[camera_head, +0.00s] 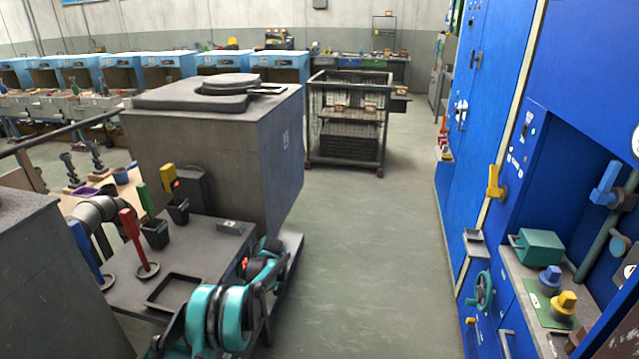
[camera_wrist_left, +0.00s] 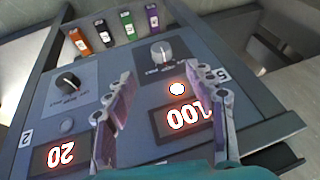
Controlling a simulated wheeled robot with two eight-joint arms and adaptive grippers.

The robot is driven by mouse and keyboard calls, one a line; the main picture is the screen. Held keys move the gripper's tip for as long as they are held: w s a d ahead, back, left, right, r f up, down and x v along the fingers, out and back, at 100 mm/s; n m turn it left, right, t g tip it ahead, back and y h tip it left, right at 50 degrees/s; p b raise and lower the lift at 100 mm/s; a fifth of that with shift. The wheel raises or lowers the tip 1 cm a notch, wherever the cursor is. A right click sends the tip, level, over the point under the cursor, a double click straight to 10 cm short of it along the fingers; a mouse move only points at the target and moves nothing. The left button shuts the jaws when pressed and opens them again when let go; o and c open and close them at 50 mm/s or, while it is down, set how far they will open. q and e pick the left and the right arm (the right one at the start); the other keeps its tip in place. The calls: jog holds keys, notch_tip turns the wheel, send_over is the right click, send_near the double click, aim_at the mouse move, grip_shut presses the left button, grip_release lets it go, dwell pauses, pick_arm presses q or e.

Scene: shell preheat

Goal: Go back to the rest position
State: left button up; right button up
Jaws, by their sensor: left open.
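My left gripper (camera_wrist_left: 162,72) is open in the left wrist view, its two purple-grey fingers apart with nothing between them. Below and beyond the fingers is a grey control panel (camera_wrist_left: 88,112). It has a left dial (camera_wrist_left: 68,84), a right dial (camera_wrist_left: 161,52), and red lit displays reading 20 (camera_wrist_left: 61,154) and 100 (camera_wrist_left: 188,115). A white lit spot (camera_wrist_left: 177,89) shows between the fingers. In the head view my teal and black arm reaches up from the bottom centre; its fingers are hard to make out. My right gripper is not in view.
A dark bench (camera_head: 190,262) with red-handled and blue-handled tools and black cups stands beside my arm. A big grey furnace-like box (camera_head: 205,150) stands behind it. Blue cabinets (camera_head: 467,130) line the right. The floor (camera_head: 370,250) between is clear, with a wire cart (camera_head: 312,130) farther back.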

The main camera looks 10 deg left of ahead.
pick_arm(q)
jog(key=s+d+r+m+t+h, duration=0.1)
jog(key=s+d+r+m+t, duration=0.2)
jog(key=r, duration=0.4)
jog(key=s+d+r+m, duration=0.3)
jog(key=s+r, duration=0.2)
jog(key=r, duration=0.2)
jog(key=s+d+r+m+t+h, duration=0.1)
jog(key=s+d+r+m+t, duration=0.2)
jog(key=r, duration=0.4)
jog(key=s+d+m+t+h, duration=0.1)
jog(key=s+d+m, duration=0.3)
jog(key=s, duration=0.6)
jog(key=s+d+m+t+h, duration=0.1)
jog(key=s+d+m, duration=0.3)
jog(key=s, duration=0.6)
jog(key=shift+s+d+r+t+h, duration=0.15)
jog(key=shift+s+r+t+h, duration=0.2)
jog(key=shift+t, duration=0.25)
jog(key=shift+w, duration=0.1)
